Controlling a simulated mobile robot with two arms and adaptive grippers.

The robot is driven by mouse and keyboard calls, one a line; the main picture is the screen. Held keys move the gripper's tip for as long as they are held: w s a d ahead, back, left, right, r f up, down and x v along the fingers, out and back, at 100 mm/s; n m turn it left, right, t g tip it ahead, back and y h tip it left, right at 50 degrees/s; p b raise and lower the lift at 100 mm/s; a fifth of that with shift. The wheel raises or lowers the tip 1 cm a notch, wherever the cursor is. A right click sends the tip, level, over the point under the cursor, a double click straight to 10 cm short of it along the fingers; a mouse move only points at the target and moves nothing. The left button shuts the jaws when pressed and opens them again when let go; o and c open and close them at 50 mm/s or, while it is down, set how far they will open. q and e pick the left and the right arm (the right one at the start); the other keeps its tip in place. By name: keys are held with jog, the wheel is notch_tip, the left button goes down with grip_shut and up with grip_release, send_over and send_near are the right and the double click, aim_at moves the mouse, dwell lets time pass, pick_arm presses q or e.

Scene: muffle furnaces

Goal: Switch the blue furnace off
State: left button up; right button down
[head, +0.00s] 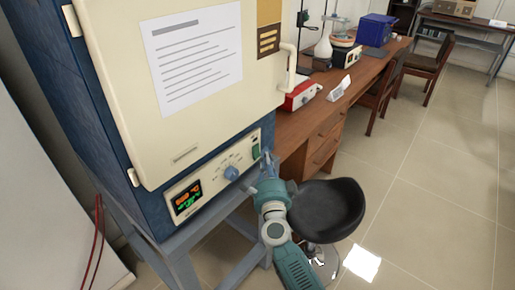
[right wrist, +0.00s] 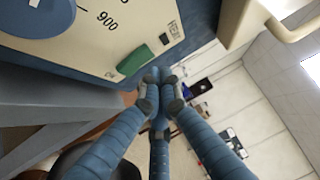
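The blue furnace (head: 85,100) stands at the left of the head view, its cream door (head: 120,75) shut. Its lower panel has a lit display (head: 188,197) with orange and green digits, a blue dial (head: 232,173) and a green switch (head: 256,151) at the right end. In the right wrist view the green switch (right wrist: 133,60) is at upper middle, just left of the fingertips. My right gripper (head: 267,158) is beside the switch; in the wrist view its fingers (right wrist: 159,88) are drawn together with nothing between them. Whether they touch the panel cannot be told. My left gripper is out of view.
A black stool (head: 328,208) stands just right of my right arm. A wooden desk (head: 325,120) behind holds a red device (head: 300,96), a white card (head: 340,88) and a blue box (head: 375,30). The door handle (head: 289,70) juts out above my gripper. Tiled floor is free at right.

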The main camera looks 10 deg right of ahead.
jog(key=shift+s+d, duration=0.1)
jog(key=s+d, duration=0.3)
jog(key=shift+s+f+p, duration=0.3)
jog(key=shift+s+p, duration=0.05)
jog(key=shift+s, duration=0.05)
dwell(0.5)
jog(key=s+a+f+n+g+y, duration=0.1)
jog(key=s+a+f+n+g, duration=0.2)
jog(key=f, duration=0.7)
jog(key=s+a+f+n+g+y, duration=0.1)
jog(key=s+f+n+y, duration=0.15)
jog(key=f+n, duration=0.45)
jog(key=s+f+n+g, duration=0.25)
jog(key=s+f, duration=0.45)
jog(key=f, duration=0.4)
jog(key=s+f+n+g, duration=0.25)
jog(key=s+f, duration=0.55)
jog(key=f, duration=0.4)
jog(key=s+d+f+n+g, duration=0.2)
jog(key=s+f, duration=0.3)
jog(key=s, duration=0.7)
jog(key=s+d+f+n+g, duration=0.2)
jog(key=s+f, duration=0.4)
jog(key=s, duration=0.7)
jog(key=s+d+f+n+g, duration=0.2)
jog(key=s+f+g, duration=0.3)
jog(key=s, duration=0.7)
jog(key=shift+s+d+f+n+h, duration=0.2)
jog(key=shift+d+f+n+h, duration=0.25)
jog(key=shift+f+n, duration=0.4)
